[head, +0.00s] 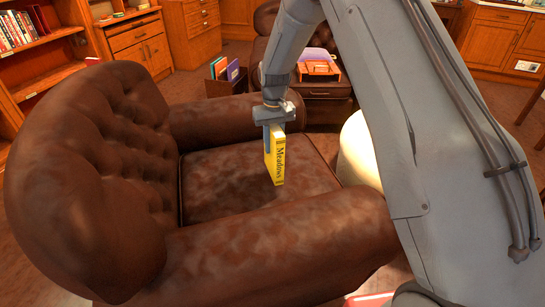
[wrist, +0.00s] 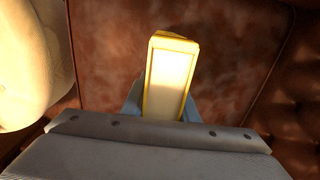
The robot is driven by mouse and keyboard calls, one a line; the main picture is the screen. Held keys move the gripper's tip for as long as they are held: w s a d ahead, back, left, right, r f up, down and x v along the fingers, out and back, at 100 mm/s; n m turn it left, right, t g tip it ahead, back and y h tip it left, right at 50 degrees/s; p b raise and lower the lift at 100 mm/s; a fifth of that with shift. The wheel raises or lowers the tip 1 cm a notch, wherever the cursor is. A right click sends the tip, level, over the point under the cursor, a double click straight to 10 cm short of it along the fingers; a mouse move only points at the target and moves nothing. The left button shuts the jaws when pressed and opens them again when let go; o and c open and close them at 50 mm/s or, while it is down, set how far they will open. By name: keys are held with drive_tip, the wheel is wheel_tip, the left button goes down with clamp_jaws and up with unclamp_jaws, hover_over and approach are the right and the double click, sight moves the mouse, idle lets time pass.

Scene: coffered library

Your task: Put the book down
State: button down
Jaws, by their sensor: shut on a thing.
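The book (head: 275,160) is yellow, with "Meadows" on its spine. It hangs upright from my gripper (head: 272,128), over the seat of a brown leather armchair. In the wrist view the book (wrist: 170,80) shows end-on, pale with a yellow border, between the fingers of my gripper (wrist: 162,108). The gripper is shut on it. The armchair's seat (head: 225,185) is bare around the book, and the seat leather (wrist: 110,60) also fills the middle of the wrist view. I cannot tell whether the book's lower end touches the seat.
The armchair's tufted back (head: 80,180) rises at left, with the near armrest (head: 280,240) and far armrest (head: 225,120) beside the seat. A cream rounded thing (head: 358,150) stands right of the seat. Behind, another brown seat bears an orange-brown tray (head: 318,70). A bookshelf (head: 40,55) stands far left.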

sight(274, 125)
drive_tip(key=shift+f, duration=2.4)
drive_tip(key=c, duration=1.4)
unclamp_jaws()
wheel_tip(274, 125, up, 12)
drive_tip(key=shift+r, duration=0.1)
drive_tip(key=s+d+r, duration=0.2)
drive_tip(key=s+r, duration=0.3)
drive_tip(key=s, duration=0.4)
drive_tip(key=s+d+r, duration=0.2)
drive_tip(key=s+r, duration=0.4)
drive_tip(key=s, duration=0.3)
drive_tip(key=s+d+m, duration=0.1)
drive_tip(key=s+d, duration=0.2)
drive_tip(key=s, duration=1.6)
drive_tip(key=shift+s, duration=0.2)
